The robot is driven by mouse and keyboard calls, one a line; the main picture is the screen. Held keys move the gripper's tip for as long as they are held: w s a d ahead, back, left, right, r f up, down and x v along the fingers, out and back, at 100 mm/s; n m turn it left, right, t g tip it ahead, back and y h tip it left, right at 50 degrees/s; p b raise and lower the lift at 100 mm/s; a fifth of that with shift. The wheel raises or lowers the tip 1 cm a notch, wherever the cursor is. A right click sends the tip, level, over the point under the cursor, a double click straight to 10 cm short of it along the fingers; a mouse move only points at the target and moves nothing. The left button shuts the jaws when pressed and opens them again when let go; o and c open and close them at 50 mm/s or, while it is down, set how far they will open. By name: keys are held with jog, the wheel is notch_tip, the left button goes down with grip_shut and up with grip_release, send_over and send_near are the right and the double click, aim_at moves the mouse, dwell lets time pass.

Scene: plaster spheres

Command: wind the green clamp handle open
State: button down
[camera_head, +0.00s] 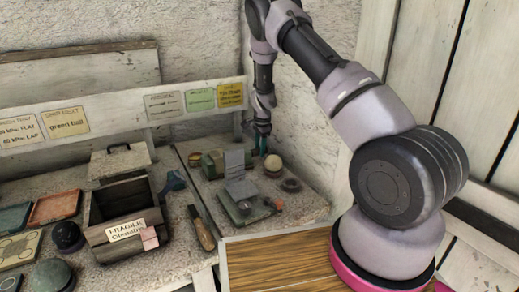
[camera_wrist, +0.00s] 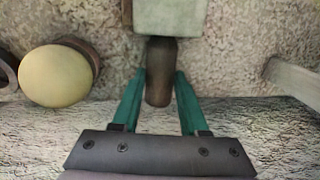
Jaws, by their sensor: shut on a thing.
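My gripper (camera_wrist: 160,82), with teal fingers, is shut on a short brown-grey handle (camera_wrist: 159,65) in the wrist view. One finger lies along each side of the handle. The handle sticks out from a pale grey-green block (camera_wrist: 170,15), cut off by the top edge. The handle looks brownish here rather than green. In the head view my gripper (camera_head: 262,142) points down at the back of the right bench, beside a dark green and grey fixture (camera_head: 235,160). The handle cannot be made out in that view.
A pale yellow ball (camera_head: 273,163) sits on a round stand close to my gripper; it also shows in the wrist view (camera_wrist: 55,76). A green-grey clamp-like plate (camera_head: 243,205) lies in front. A wooden box (camera_head: 125,207) stands left. The rough wall is close behind.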

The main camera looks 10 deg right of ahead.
jog(key=shift+s+d+t+y, duration=0.15)
jog(key=shift+t+y, duration=0.25)
jog(key=shift+t, duration=0.7)
jog(key=shift+s+f+t, duration=0.1)
jog(key=shift+t, duration=0.5)
jog(key=shift+c, duration=2.1)
grip_release()
jog(key=v, duration=1)
jog(key=shift+r, duration=0.35)
jog(key=shift+s+d, duration=0.15)
jog(key=shift+d, duration=0.05)
